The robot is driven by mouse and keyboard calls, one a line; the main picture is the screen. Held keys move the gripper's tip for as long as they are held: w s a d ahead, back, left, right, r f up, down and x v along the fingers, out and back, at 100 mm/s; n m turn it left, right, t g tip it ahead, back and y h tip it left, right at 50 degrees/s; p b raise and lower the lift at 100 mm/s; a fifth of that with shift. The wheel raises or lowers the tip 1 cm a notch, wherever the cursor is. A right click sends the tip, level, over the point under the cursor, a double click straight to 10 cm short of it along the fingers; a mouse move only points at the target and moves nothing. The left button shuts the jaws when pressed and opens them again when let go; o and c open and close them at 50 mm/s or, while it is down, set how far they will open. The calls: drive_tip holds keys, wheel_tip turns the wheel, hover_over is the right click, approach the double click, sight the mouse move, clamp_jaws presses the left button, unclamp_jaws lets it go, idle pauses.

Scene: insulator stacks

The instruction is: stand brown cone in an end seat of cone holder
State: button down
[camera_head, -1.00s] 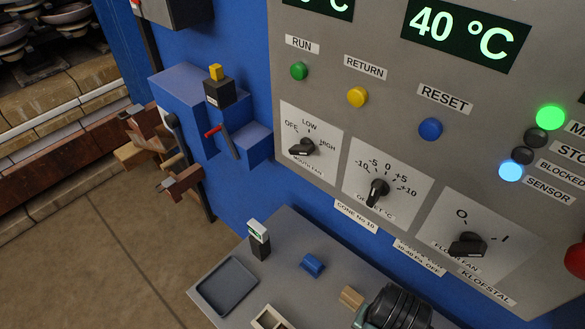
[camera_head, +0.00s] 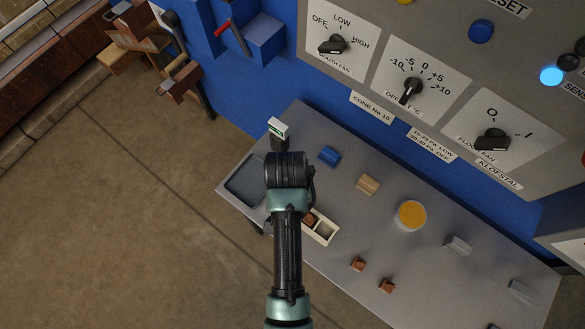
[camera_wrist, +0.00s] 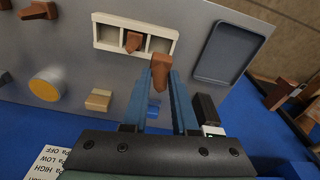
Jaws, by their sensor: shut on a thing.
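The cream cone holder (camera_wrist: 104,44) has three seats in a row in the wrist view. A brown cone (camera_wrist: 133,41) stands in its middle seat; the left seat looks empty, and the right seat is partly hidden by the cone in my gripper. My gripper (camera_wrist: 160,82) is shut on another brown cone (camera_wrist: 161,68). This cone overlaps the holder's near rim at the right-hand end; I cannot tell whether they touch. In the head view my arm covers the gripper and part of the holder (camera_head: 325,231).
A grey tray (camera_head: 238,190) lies beside the holder. A small dark stand (camera_head: 278,130), blue cylinder (camera_head: 329,155), tan block (camera_head: 367,184) and orange-topped pot (camera_head: 411,215) share the bench. Brown pieces (camera_head: 358,264) lie to the right. The control panel rises behind.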

wheel_tip(320, 180, down, 8)
drive_tip(key=shift+r, duration=0.15)
idle(0.4)
drive_tip(key=c, duration=0.7)
unclamp_jaws()
